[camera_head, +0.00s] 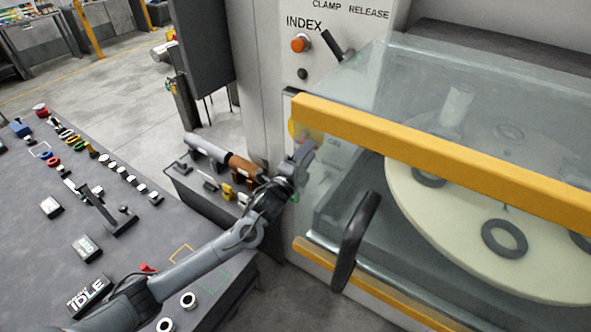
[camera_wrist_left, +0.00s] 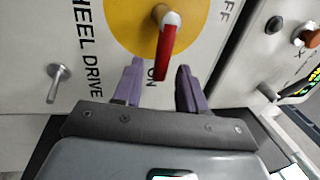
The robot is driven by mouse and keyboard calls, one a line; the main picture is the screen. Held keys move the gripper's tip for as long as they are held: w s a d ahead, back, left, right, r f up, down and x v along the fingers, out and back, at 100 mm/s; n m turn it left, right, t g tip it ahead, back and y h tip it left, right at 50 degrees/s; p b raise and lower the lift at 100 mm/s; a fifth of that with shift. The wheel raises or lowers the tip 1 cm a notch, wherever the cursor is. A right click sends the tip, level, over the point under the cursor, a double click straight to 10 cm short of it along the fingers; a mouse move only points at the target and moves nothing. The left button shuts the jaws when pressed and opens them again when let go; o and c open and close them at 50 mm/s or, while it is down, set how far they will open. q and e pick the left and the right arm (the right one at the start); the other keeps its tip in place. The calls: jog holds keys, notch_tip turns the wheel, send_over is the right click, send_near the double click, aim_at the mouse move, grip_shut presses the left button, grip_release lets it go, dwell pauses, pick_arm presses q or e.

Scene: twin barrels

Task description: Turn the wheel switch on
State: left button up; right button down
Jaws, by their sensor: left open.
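The wheel switch is a red handle (camera_wrist_left: 165,52) with a pale rounded end on a yellow disc (camera_wrist_left: 128,22), seen close up in the left wrist view. Lettering beside the disc reads "WHEEL DRIVE", with ON and OFF marks. The handle points down in that view, towards the ON mark. My left gripper (camera_wrist_left: 158,80) is open, with its two purple fingers apart; the handle's lower end shows between the fingertips. I cannot tell whether they touch. In the head view the left gripper (camera_head: 301,160) is beside the machine panel, and the switch is mostly hidden.
A glass guard with a yellow bar (camera_head: 430,150) and dark handle (camera_head: 355,240) stands right of my left arm. A control desk (camera_head: 130,225) with levers and buttons is at left. An orange INDEX button (camera_head: 300,43) sits higher on the panel.

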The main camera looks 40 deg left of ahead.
pick_arm(q)
jog(key=b+v, duration=0.1)
jog(key=v, duration=0.6)
jog(key=shift+s, duration=0.3)
